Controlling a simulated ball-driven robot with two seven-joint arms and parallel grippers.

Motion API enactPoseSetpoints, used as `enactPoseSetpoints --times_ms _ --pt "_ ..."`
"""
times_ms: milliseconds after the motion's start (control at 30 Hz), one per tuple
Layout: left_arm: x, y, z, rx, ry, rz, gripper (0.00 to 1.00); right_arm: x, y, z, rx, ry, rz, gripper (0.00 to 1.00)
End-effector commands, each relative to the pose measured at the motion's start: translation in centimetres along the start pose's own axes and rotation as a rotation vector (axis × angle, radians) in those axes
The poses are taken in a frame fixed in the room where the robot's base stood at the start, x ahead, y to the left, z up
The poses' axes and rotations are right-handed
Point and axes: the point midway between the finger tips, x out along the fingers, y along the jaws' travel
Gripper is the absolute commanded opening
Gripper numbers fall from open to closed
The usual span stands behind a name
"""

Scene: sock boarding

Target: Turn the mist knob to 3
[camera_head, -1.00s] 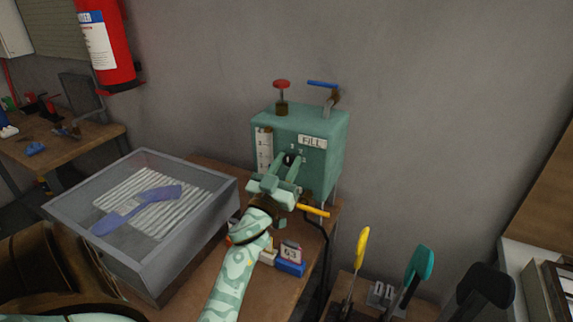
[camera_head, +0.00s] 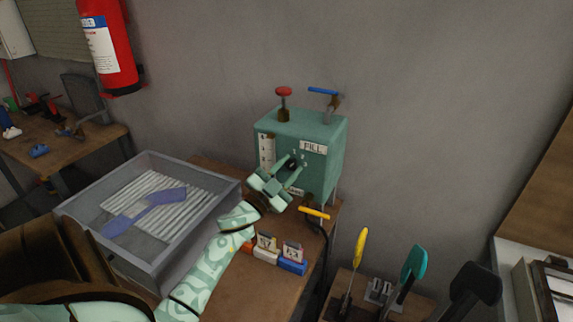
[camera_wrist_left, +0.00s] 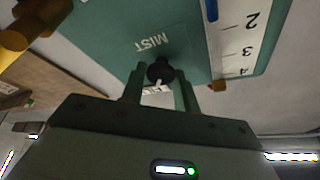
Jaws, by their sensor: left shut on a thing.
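The mist knob (camera_wrist_left: 160,70) is a small black knob with a white mark, on the front of a green box (camera_head: 335,165). The word MIST (camera_wrist_left: 152,45) shows upside down beside it in my left wrist view. In the head view the knob is mostly hidden by my fingers. My left gripper (camera_head: 293,163) is shut on the knob, one finger on each side; it also shows in the wrist view (camera_wrist_left: 160,82). The scale numbers around the knob are too small or hidden, so I cannot tell its setting. My right gripper is not in view.
The box carries a red knob (camera_head: 283,91), a blue lever (camera_head: 323,91), a level gauge (camera_head: 265,150) and a yellow lever (camera_head: 314,213). A grey tray (camera_head: 165,262) stands left of my arm. Small number blocks (camera_head: 292,264) stand to its right. Handled tools (camera_head: 414,265) stand at lower right.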

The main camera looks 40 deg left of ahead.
Motion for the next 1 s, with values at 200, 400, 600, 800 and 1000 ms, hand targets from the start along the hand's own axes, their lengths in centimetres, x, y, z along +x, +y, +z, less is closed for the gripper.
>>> enactPoseSetpoints --times_ms 200,400,600,800,1000 --pt "0.1 -0.3 -0.3 0.190 0.001 0.081 0.08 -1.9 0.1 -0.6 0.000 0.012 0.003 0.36" --pt "0.1 -0.4 -0.3 0.366 0.001 0.153 0.08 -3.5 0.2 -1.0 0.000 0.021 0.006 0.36" --pt "0.1 -0.4 -0.3 0.535 0.001 0.224 0.08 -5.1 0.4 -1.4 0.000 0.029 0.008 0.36" --pt "0.1 -0.3 -0.3 0.677 0.001 0.283 0.08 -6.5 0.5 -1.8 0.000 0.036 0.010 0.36" --pt "0.0 -0.3 -0.2 0.780 0.000 0.326 0.08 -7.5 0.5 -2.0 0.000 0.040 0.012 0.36"
